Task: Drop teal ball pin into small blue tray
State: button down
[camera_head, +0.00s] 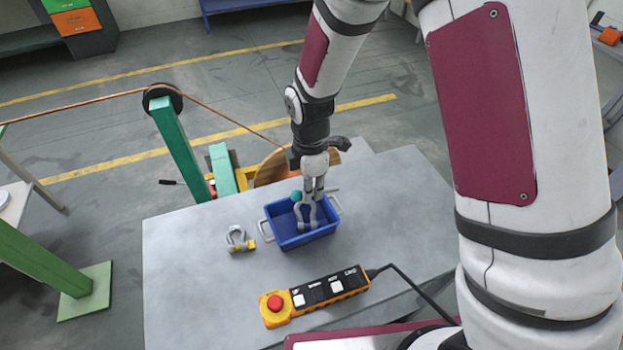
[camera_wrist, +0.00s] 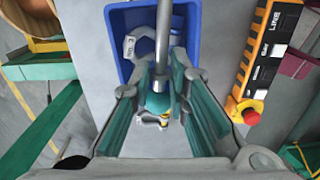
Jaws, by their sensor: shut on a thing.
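The teal ball pin is a grey metal rod with a teal ball (camera_head: 296,196) at one end. My gripper (camera_head: 314,192) is shut on it, above the small blue tray (camera_head: 293,242). In the wrist view the teal ball (camera_wrist: 157,106) is between the finger pads of my gripper (camera_wrist: 160,95), and the rod points up the picture over the blue tray (camera_wrist: 191,18). The fingers hide part of the pin. In the head view they also cover part of the tray's inside. A grey shackle (camera_wrist: 130,46) lies in the tray.
A second shackle (camera_head: 237,241) with a yellow pin end lies on the grey table (camera_head: 190,270) left of the tray. An orange control pendant (camera_head: 318,292) with a red button and a cable lies in front. A green post (camera_head: 180,150) stands behind the table.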

jog(key=shift+f, duration=1.15)
jog(key=c, duration=1.4)
grip_release()
jog(key=shift+c, duration=0.2)
notch_tip(320, 180, up, 12)
